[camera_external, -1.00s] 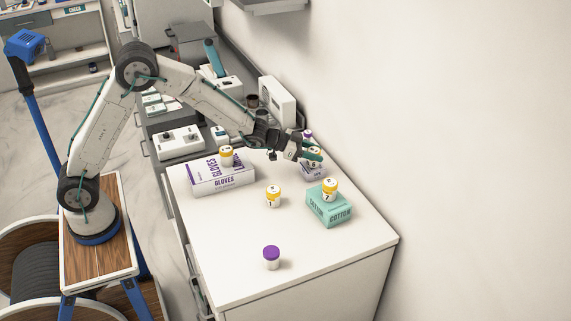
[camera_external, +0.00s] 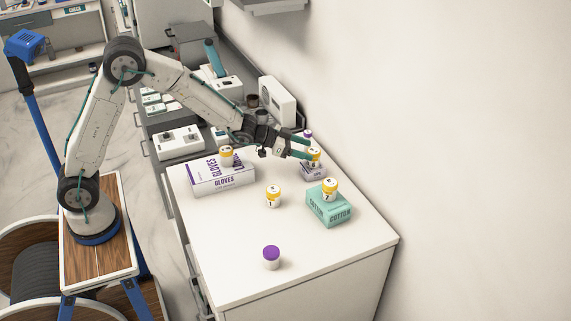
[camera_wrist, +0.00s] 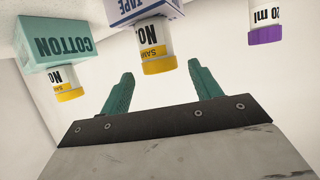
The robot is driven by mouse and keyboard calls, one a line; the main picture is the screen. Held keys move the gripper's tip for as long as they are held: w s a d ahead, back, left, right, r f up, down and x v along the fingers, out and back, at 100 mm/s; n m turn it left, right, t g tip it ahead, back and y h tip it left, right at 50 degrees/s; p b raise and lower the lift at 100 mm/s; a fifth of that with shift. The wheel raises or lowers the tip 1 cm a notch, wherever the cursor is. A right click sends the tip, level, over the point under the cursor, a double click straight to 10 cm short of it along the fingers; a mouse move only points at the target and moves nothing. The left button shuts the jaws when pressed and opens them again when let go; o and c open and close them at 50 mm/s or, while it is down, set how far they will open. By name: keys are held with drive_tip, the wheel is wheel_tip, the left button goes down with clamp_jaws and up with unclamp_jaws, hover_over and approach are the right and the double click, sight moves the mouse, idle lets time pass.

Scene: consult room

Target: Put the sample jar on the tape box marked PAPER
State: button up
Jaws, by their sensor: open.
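A white sample jar with a yellow lid (camera_external: 314,158) stands upright on the small white and purple tape box (camera_external: 312,172) at the back of the table. In the wrist view this jar (camera_wrist: 154,50) appears upside down on the box (camera_wrist: 140,8), where TAPE is readable; I cannot read PAPER. My gripper (camera_external: 309,148) is open and empty, just left of and above this jar. In the wrist view the jar is apart from the fingers, beyond the gap between their tips.
The wall is close on the right. The front tabletop (camera_external: 325,258) is mostly clear.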

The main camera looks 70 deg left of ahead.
drive_tip(key=v, duration=0.8)
